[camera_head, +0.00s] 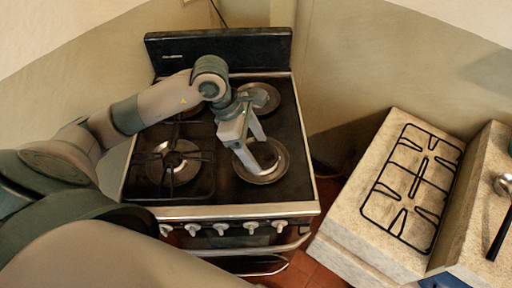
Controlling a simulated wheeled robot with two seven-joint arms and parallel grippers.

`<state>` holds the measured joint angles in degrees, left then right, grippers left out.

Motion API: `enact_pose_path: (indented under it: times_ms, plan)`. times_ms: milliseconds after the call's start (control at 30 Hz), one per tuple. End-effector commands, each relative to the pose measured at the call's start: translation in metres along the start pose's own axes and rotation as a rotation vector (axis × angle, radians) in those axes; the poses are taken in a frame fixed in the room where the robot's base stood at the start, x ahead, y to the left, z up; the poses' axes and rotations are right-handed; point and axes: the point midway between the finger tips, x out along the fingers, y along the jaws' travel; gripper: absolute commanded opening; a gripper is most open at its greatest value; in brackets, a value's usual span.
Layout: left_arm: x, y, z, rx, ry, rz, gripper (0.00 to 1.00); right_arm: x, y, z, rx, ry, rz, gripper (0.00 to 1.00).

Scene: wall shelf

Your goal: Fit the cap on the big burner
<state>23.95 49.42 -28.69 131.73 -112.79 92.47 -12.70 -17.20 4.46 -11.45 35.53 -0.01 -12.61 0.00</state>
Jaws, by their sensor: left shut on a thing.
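The big burner (273,176) is at the front right of the black stove top, a wide round metal dish with no grate over it. My left gripper (257,153) reaches down over this burner from behind. Its two pale fingers are shut on the cap (268,157), a small grey piece at the middle of the dish. The fingers hide much of the cap. I cannot tell whether the cap touches the burner or sits level. My right gripper is not in view.
The front left burner (173,161) has a black grate over it. The back right burner (262,97) is bare. Knobs (250,227) line the stove front. A loose black grate (414,183) lies on the counter (363,225) at right. A ladle (502,186) lies farther right.

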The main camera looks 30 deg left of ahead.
Motion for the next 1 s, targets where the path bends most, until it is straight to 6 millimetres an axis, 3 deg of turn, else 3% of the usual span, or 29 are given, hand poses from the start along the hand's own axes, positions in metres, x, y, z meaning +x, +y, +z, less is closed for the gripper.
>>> enact_pose_path:
  times_ms: [333, 367, 433, 633, 700, 1000]
  plan:
    - [-0.0003, 0.0, 0.0001, 0.0, 0.0, 0.0, 0.45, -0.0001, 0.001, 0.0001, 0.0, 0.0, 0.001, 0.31]
    - [-0.0003, 0.0, 0.0001, 0.0, 0.0, 0.0, 0.75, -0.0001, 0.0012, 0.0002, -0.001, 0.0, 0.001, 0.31]
    - [-0.0002, 0.0, 0.0, 0.0, 0.0, 0.0, 0.92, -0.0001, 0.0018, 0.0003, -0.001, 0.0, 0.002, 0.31]
    - [-0.0001, 0.0, 0.0, 0.0, 0.0, 0.0, 0.92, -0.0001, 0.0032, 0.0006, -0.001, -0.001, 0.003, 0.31]
    - [0.0, -0.0001, -0.0002, 0.0, 0.0, 0.0, 1.0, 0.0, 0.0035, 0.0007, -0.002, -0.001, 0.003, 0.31]
    - [-0.001, 0.0, 0.0003, 0.0, 0.0, 0.0, 1.0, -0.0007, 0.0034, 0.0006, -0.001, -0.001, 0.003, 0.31]
